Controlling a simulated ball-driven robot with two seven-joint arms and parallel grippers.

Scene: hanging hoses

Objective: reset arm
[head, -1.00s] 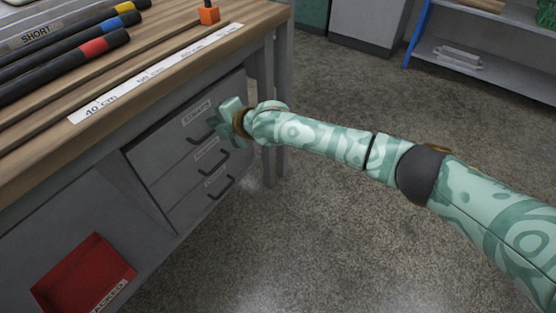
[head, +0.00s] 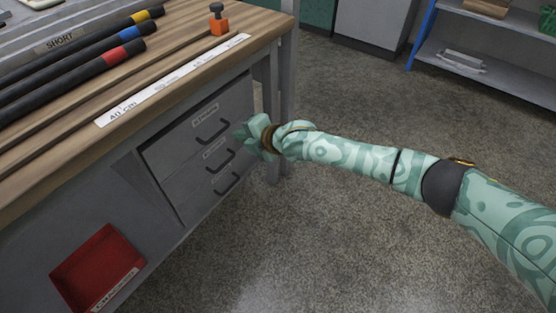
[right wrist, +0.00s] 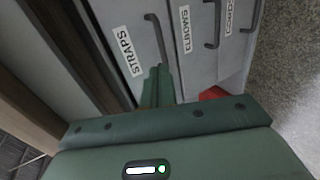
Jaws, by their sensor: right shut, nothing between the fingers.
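My right arm (head: 345,152) reaches in from the right in the head view. Its gripper (head: 241,133) is beside the right edge of the drawer fronts, near the upper handles. It looks clear of the handles, though the exact gap is hard to tell. In the right wrist view the two fingers (right wrist: 157,86) are together with nothing between them, pointing at the drawer fronts by the label STRAPS. My left gripper is not in view.
The workbench (head: 190,55) has three closed drawers with dark handles (head: 212,130). A red bin (head: 97,268) is below left. Open floor lies right.

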